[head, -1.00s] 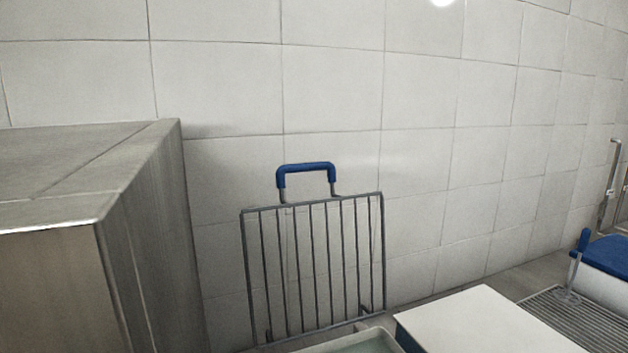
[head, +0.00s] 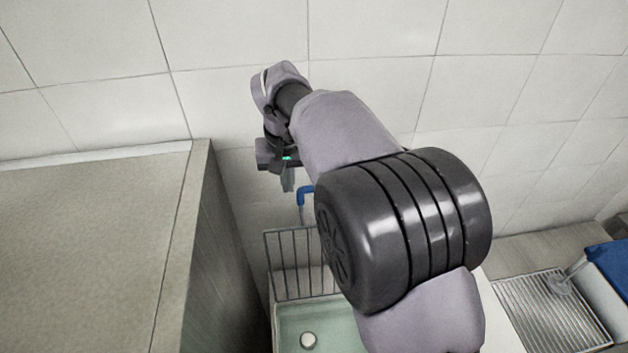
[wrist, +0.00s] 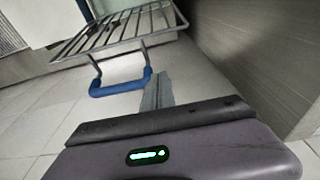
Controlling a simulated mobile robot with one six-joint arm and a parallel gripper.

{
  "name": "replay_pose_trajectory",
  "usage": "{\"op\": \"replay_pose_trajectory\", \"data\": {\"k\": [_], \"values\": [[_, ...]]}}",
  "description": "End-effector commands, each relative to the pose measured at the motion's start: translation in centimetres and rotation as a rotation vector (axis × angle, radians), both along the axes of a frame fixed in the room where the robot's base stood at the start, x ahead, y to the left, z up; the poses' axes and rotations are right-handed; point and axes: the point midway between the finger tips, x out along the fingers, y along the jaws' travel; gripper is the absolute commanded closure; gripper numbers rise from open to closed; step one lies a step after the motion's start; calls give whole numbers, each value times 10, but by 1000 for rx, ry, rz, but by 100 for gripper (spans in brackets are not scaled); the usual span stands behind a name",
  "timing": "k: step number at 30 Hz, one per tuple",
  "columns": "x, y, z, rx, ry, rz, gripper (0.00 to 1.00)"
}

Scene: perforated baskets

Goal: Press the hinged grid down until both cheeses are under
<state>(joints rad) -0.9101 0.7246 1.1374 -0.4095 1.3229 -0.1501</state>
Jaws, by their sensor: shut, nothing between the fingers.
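The hinged grid (head: 293,272) stands raised near the tiled wall at the back of a basin (head: 278,340) of pale green liquid. Its blue handle (head: 302,196) is at the top, partly behind my arm. One round white cheese (head: 308,340) shows in the basin; a second cheese is not visible, and my arm covers the basin's right part. My gripper (head: 288,182) is shut and empty, just above and left of the handle. In the wrist view, the fingers (wrist: 157,92) are beside the blue handle (wrist: 122,86), with the grid (wrist: 120,38) beyond; contact is not visible.
A tall metal-sided block (head: 228,260) stands close on the left of the basin. To the right are a white board (head: 494,318), a ribbed drain tray (head: 552,310) and a blue-topped container (head: 608,268). The tiled wall is close behind the grid.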

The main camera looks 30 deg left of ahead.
Motion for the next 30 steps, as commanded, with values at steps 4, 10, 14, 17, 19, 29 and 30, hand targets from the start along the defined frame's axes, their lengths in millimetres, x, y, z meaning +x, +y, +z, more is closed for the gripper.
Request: {"op": "replay_pose_trajectory", "data": {"k": [4,10,14,17,19,29,30], "values": [[2,1,-25,-3,4,0,100],[8,5,-67,-3,4,-2,100],[11,8,-94,-2,2,-2,100],[1,-1,-91,1,1,-1,100],[-7,-7,-90,1,1,-2,100],[-18,-17,-91,1,1,-2,100],[-18,-17,-91,1,1,-3,100]]}}
